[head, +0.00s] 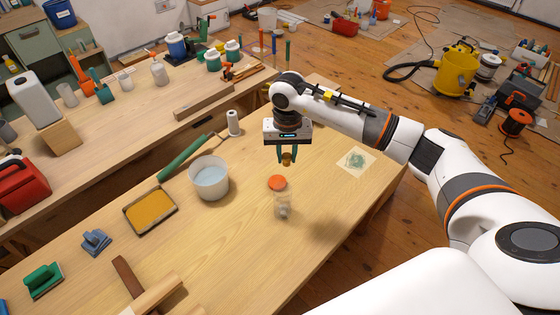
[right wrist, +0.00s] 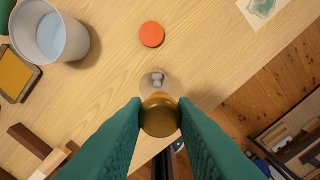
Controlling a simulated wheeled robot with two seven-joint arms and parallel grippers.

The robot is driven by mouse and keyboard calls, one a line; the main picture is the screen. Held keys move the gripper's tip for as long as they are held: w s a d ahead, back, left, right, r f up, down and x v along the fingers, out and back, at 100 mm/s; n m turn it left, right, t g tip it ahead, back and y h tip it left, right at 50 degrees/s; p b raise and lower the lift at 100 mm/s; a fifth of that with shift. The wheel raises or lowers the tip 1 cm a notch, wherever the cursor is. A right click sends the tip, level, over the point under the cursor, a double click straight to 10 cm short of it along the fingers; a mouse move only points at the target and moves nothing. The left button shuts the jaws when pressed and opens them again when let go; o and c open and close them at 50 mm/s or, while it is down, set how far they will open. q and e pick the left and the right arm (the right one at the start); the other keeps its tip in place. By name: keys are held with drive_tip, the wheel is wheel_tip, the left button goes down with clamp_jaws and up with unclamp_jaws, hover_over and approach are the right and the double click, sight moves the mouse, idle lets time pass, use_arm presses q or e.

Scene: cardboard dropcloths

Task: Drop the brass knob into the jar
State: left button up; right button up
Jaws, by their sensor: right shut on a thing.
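The brass knob (right wrist: 160,115) is held between the green fingers of my right gripper (right wrist: 160,118). In the head view the knob (head: 287,159) hangs at the fingertips of the right gripper (head: 287,156), above the table. The small clear jar (head: 282,207) stands open on the table, with something greyish inside. In the right wrist view the jar (right wrist: 155,80) lies just beyond the knob, partly hidden by it. An orange-red lid (head: 277,183) lies flat on the table behind the jar. My left gripper is not in view.
A white bucket (head: 209,178) of pale liquid and a tray of yellow paint (head: 150,210) stand to the left of the jar. A paper with a green print (head: 356,161) lies to the right.

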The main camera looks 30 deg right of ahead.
sight(288, 165)
drive_tip(key=shift+d+f, duration=0.15)
drive_tip(key=shift+f, duration=0.1)
drive_tip(key=shift+w+d+f+b, duration=0.1)
drive_tip(key=shift+d+f+b, duration=0.1)
drive_tip(key=shift+f, duration=0.25)
drive_tip(key=shift+d+f+b, duration=0.1)
drive_tip(key=shift+f+b, duration=0.05)
drive_tip(key=shift+f, duration=0.25)
wheel_tip(288, 165, down, 3)
drive_tip(key=shift+a+r+b, duration=0.1)
drive_tip(key=shift+b, duration=0.45)
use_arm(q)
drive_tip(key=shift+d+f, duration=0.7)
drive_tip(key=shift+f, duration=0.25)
use_arm(e)
drive_tip(key=shift+f, duration=0.65)
drive_tip(key=o, duration=1)
